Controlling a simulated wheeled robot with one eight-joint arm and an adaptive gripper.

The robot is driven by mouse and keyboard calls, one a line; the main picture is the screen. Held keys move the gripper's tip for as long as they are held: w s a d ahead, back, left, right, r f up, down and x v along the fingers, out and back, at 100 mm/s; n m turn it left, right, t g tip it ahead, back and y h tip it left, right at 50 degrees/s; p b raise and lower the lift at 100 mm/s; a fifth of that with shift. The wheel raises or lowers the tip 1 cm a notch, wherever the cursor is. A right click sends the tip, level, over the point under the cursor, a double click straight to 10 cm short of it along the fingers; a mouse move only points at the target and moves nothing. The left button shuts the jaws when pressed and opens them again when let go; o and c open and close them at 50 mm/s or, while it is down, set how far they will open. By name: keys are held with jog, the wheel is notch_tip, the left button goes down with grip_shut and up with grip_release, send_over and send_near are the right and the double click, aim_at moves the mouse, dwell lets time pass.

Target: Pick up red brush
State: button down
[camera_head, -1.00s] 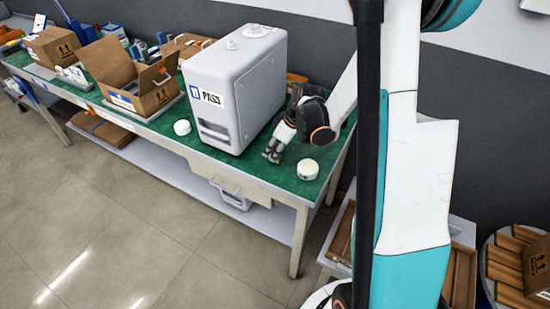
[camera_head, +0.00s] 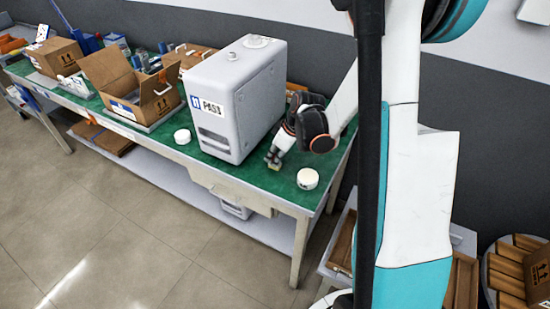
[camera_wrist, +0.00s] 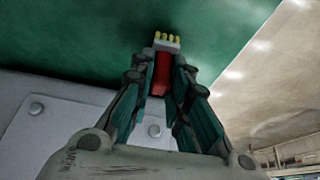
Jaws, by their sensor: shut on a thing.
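The red brush (camera_wrist: 161,74) shows in the wrist view as a red handle with a pale head and yellowish bristle tufts. My gripper (camera_wrist: 163,82) is shut on it, with a finger on each side of the red handle. In the head view my gripper (camera_head: 274,158) is low over the green table top, right of the grey PASS machine. A small pale piece shows at its tips there. The rest of the brush is hidden by the fingers. I cannot tell whether the brush touches the table.
The grey machine (camera_head: 238,100) stands close to my gripper's left. White round pucks lie on the green table, one to the right (camera_head: 307,179) and one to the left (camera_head: 182,136). An open cardboard box (camera_head: 130,85) stands further left. The table's front edge is near.

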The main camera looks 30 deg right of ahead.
notch_tip(320, 180, up, 19)
jog(key=p, duration=0.6)
